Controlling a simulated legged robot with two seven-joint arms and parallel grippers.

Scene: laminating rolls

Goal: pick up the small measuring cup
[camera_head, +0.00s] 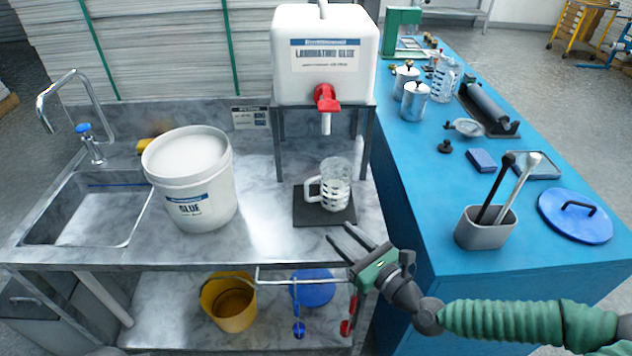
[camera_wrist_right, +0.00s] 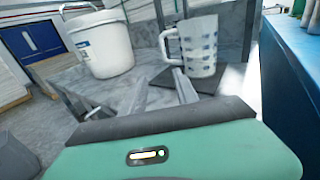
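The small measuring cup (camera_head: 336,186) is clear with dark markings and a handle on its left. It stands upright on a dark square mat (camera_head: 312,215) under the tap of the glue container; it also shows in the right wrist view (camera_wrist_right: 198,47). My right gripper (camera_head: 337,233) is open and empty at the front edge of the metal counter, in front of the cup and apart from it. In the right wrist view its two fingers (camera_wrist_right: 128,97) are spread, with the cup beyond the right finger. My left gripper is not in view.
A white glue container (camera_head: 325,60) with a red tap stands on a metal stand above the cup. A white glue bucket (camera_head: 190,178) stands left of it. The blue table (camera_head: 425,180) rises to the right, holding a grey utensil holder (camera_head: 485,228) and another clear jug (camera_head: 444,80).

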